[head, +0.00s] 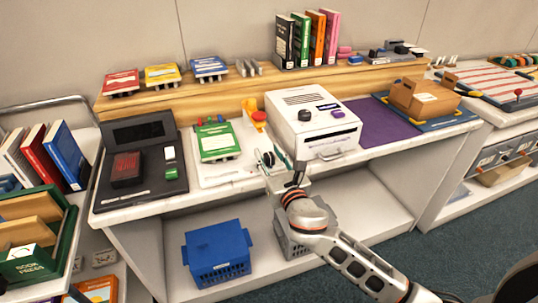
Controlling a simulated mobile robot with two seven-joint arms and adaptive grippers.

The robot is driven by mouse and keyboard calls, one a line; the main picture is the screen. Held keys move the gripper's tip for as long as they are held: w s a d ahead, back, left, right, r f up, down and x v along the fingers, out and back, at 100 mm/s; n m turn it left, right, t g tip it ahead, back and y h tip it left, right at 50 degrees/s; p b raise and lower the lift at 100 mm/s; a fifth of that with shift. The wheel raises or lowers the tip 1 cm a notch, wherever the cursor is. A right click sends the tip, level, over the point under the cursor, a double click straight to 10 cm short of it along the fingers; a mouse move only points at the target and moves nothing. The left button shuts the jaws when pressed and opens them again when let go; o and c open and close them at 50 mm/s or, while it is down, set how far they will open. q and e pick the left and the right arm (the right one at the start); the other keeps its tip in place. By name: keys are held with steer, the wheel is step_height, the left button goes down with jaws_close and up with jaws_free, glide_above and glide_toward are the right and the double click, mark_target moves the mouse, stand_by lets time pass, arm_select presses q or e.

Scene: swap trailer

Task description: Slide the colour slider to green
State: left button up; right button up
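I cannot tell for certain which part is the colour slider. A white board (245,158) on the counter holds a green book-like block (217,143). Small coloured pieces (210,120), among them red and blue, stand behind that block, too small to make out. To the left, a black console (133,158) has a small green-and-white piece (170,161) on it. My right gripper (284,166) is over the counter's front edge, right of the green block and in front of the white machine. Its fingertips are small and partly hidden. My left gripper is not in view.
A white boxy machine (312,124) stands right of the board. A yellow-and-orange part (258,117) rises beside it. A purple mat (380,124) and a cardboard box (424,98) are farther right. A blue crate (217,253) sits on the shelf below.

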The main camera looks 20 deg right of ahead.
jaws_close()
steer(key=shift+a+r+p, duration=0.2)
steer(key=shift+a+p, duration=0.4)
steer(key=shift+a, duration=0.75)
steer(key=shift+a+f, duration=0.1)
steer(key=shift+a, duration=0.15)
steer(key=shift+s+d+f, duration=0.1)
steer(key=shift+o, duration=1.1)
jaws_free()
steer(key=shift+s, duration=0.1)
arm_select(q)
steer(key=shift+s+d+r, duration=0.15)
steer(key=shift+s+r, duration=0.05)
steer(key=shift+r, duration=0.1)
arm_select(e)
steer(key=s, duration=1.1)
steer(key=shift+s+d, duration=0.2)
steer(key=shift+s, duration=0.2)
